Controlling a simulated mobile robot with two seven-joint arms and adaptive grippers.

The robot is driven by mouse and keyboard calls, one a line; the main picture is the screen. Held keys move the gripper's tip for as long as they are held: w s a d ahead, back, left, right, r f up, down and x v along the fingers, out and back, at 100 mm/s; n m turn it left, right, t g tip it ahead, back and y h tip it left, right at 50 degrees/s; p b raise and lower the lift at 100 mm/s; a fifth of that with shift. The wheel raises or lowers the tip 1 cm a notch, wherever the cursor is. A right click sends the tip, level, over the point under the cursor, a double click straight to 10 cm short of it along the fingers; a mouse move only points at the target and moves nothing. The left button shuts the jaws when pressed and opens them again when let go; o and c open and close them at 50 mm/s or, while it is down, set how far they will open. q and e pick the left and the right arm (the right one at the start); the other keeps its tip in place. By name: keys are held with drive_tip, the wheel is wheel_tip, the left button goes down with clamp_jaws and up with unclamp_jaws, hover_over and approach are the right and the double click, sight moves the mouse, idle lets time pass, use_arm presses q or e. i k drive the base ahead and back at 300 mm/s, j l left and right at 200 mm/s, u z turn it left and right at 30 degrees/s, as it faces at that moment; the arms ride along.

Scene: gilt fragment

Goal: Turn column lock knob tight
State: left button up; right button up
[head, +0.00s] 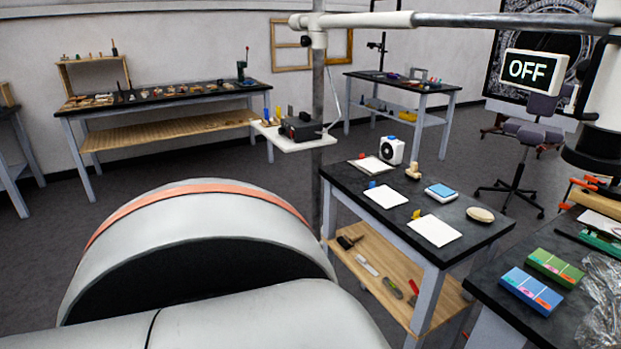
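A small black knob (306,41) sits on the left side of a white clamp (317,22). The clamp joins a vertical grey column (318,110) to a horizontal boom (460,20). This looks like the column lock knob; how tight it is cannot be seen. A large pale arm link of mine with an orange band fills the lower left and hides the column's foot. Neither of my grippers shows in the head view, and nothing touches the knob.
A small white shelf (310,143) with a black device juts out beside the column. A black-topped table (465,252) with white sheets stands right of it. A white cylinder with a dark lower end (600,150) and an OFF display (530,69) are at right. Grey floor shows at left.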

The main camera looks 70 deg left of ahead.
sight(305, 41)
drive_tip(key=u, duration=2.25)
drive_tip(key=i+j+z, duration=0.15)
drive_tip(key=z, duration=0.45)
drive_tip(key=i+j+z, duration=0.15)
drive_tip(key=j, duration=0.15)
drive_tip(key=i+j+z, duration=0.3)
drive_tip(key=j, duration=0.35)
drive_tip(key=i+j, duration=0.15)
drive_tip(key=j, duration=0.25)
drive_tip(key=i+j+z, duration=0.1)
drive_tip(key=j, duration=0.25)
drive_tip(key=i+j, duration=0.15)
drive_tip(key=j, duration=0.25)
drive_tip(key=i+j+z, duration=0.1)
drive_tip(key=j, duration=0.3)
drive_tip(key=i+j, duration=0.15)
drive_tip(key=j, duration=0.25)
